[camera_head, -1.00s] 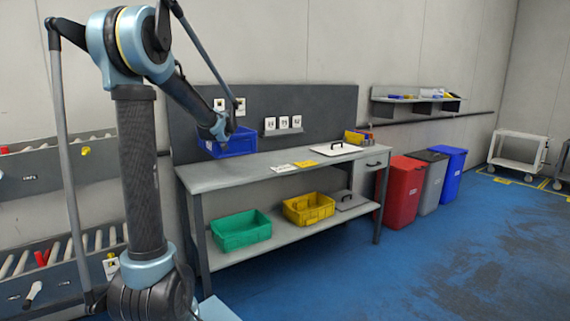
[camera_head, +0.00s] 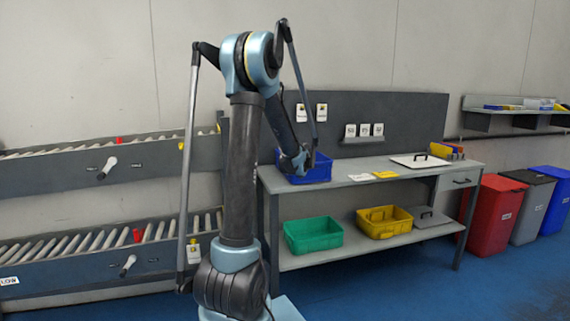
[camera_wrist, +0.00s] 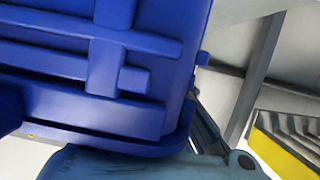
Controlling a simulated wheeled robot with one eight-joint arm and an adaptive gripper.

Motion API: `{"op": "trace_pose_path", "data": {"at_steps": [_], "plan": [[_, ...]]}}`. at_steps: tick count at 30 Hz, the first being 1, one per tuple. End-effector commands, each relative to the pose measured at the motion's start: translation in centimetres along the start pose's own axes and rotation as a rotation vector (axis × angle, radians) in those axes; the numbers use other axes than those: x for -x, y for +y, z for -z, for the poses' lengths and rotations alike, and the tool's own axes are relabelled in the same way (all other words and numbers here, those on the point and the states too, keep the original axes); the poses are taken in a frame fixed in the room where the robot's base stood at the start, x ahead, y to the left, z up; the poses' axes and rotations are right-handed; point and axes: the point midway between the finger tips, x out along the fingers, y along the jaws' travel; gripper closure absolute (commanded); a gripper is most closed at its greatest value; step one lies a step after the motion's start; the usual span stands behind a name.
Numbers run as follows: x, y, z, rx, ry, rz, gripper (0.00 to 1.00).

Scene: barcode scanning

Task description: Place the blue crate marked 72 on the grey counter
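The blue crate (camera_head: 318,172) is at the left end of the grey counter (camera_head: 341,177). From this angle I cannot tell whether its base touches the top or hangs just above it. No number shows on its visible sides. My gripper (camera_head: 300,163) is at the crate's near left side, and my arm hides part of it. In the wrist view the crate's ribbed blue wall and rim (camera_wrist: 100,105) fill the left and middle. A teal gripper part (camera_wrist: 207,135) passes behind the rim and another lies below it, so my gripper appears shut on the rim.
A green crate (camera_head: 313,235) and a yellow crate (camera_head: 384,222) stand on the shelf below. Roller conveyors (camera_head: 95,245) are at left; bins (camera_head: 490,215) at right.

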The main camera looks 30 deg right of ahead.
Motion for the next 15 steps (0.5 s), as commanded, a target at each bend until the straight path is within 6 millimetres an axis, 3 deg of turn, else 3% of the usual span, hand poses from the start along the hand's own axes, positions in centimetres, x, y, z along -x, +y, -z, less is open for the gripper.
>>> {"op": "trace_pose_path", "data": {"at_steps": [11,14,15], "plan": [[-0.16,0.0,-0.5,0.0,0.0,0.0,1.0],[-0.16,0.0,-0.52,0.0,0.0,0.0,0.77],[-0.16,0.0,-0.52,0.0,0.0,0.0,0.75]]}}
